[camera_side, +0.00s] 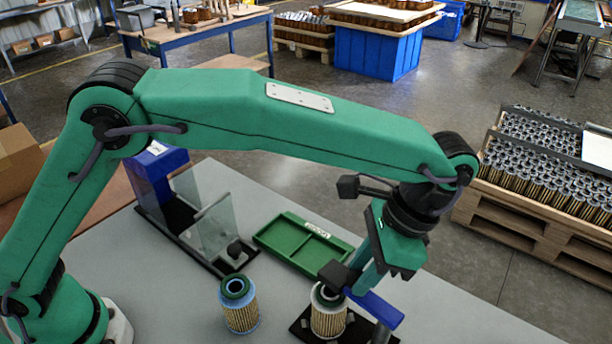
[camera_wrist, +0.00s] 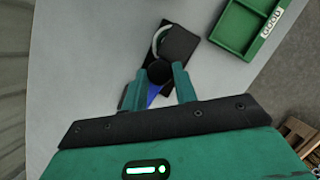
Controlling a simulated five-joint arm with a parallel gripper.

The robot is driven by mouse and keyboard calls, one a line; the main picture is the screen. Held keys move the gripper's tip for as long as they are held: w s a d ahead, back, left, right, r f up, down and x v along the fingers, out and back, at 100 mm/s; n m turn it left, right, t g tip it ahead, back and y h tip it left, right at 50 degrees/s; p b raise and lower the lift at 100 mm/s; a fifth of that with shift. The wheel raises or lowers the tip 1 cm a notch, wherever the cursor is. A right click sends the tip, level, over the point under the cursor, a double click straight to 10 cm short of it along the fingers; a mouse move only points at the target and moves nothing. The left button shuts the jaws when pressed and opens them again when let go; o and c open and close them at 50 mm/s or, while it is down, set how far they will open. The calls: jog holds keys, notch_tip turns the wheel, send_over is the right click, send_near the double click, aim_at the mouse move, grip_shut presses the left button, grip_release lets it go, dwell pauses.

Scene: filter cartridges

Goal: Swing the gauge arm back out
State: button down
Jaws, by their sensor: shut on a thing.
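The gauge arm is a blue bar (camera_side: 376,308) with a black block (camera_side: 336,274) near its left end, beside the top of a pleated filter cartridge (camera_side: 328,314). This cartridge has a pale top rim and stands on a black base plate (camera_side: 301,327). My gripper (camera_side: 361,287) points down at the gauge arm and is shut on it. In the wrist view, my gripper's teal fingers (camera_wrist: 158,84) flank the black and blue parts of the gauge arm (camera_wrist: 153,92). The pale cartridge rim (camera_wrist: 158,37) shows partly beyond them; the exact contact is hard to see.
A second cartridge with a blue-green top (camera_side: 239,307) stands to the left. A green divided tray (camera_side: 267,238) lies behind. A black-based fixture with clear panels (camera_side: 213,228) and a blue box (camera_side: 155,172) stand at back left. The table's right front is clear.

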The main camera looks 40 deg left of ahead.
jog(key=c, duration=1.1)
grip_release()
jog(key=shift+w+d+r, duration=0.1)
jog(key=shift+r, duration=0.05)
jog(key=v, duration=0.7)
jog(key=shift+r, duration=0.25)
